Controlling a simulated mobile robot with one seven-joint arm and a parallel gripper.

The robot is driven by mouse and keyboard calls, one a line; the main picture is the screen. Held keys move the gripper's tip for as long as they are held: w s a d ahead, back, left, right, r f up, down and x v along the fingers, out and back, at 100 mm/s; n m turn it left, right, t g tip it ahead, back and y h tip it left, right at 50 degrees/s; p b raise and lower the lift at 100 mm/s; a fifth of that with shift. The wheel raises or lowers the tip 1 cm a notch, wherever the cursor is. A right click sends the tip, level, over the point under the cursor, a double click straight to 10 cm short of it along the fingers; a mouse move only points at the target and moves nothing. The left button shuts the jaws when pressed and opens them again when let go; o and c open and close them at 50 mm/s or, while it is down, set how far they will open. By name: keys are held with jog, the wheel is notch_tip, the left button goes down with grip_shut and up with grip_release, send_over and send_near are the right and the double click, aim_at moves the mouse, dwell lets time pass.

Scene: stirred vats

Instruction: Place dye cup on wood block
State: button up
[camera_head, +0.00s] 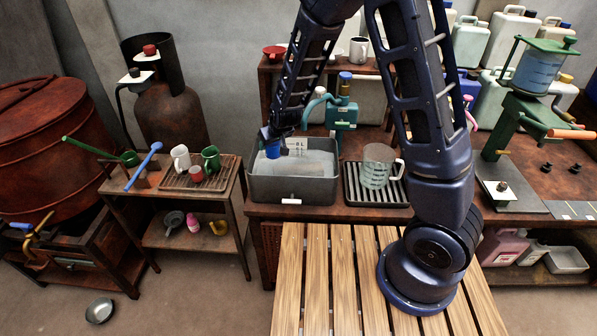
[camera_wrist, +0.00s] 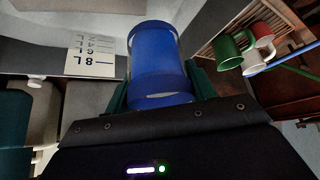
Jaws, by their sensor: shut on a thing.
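The blue dye cup (camera_head: 273,149) is held in my gripper (camera_head: 268,136) at the back left of a grey vat (camera_head: 290,188). I cannot tell how high the cup is above the liquid. In the wrist view the blue cup (camera_wrist: 158,60) sits between the two green fingers of my gripper (camera_wrist: 160,88), which are shut on it. A wood block is not clear to me. A small brown piece (camera_head: 147,182) beside the blue rod on the left cart may be it, but the rods partly cover it.
The left cart carries a slatted tray (camera_head: 182,180) with a white mug (camera_head: 180,158), a green mug (camera_head: 211,158) and a small red cup. A clear jug (camera_head: 377,166) stands on a dark rack right of the vat. A teal pump (camera_head: 341,112) stands behind the vat.

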aim_at(298, 169)
jog(key=d+f+m, duration=0.1)
jog(key=d+f, duration=0.1)
jog(key=w+d+f+m+h, duration=0.1)
jog(key=d+f, duration=0.1)
jog(key=d, duration=0.1)
jog(key=w+d+f+m+t+h, duration=0.1)
jog(key=d+f, duration=0.2)
jog(key=shift+w+d+m, duration=0.15)
jog(key=shift+m, duration=0.25)
jog(key=shift+w+d+f+m, duration=0.1)
jog(key=shift+w+d+m, duration=0.3)
jog(key=shift+w+d, duration=0.15)
jog(key=shift+f, duration=1.45)
jog(key=o, duration=1.1)
jog(key=shift+a+v, duration=0.1)
jog(key=shift+v, duration=2.9)
jog(key=shift+a+v, duration=0.15)
jog(key=shift+v, duration=2.85)
jog(key=shift+r, duration=0.1)
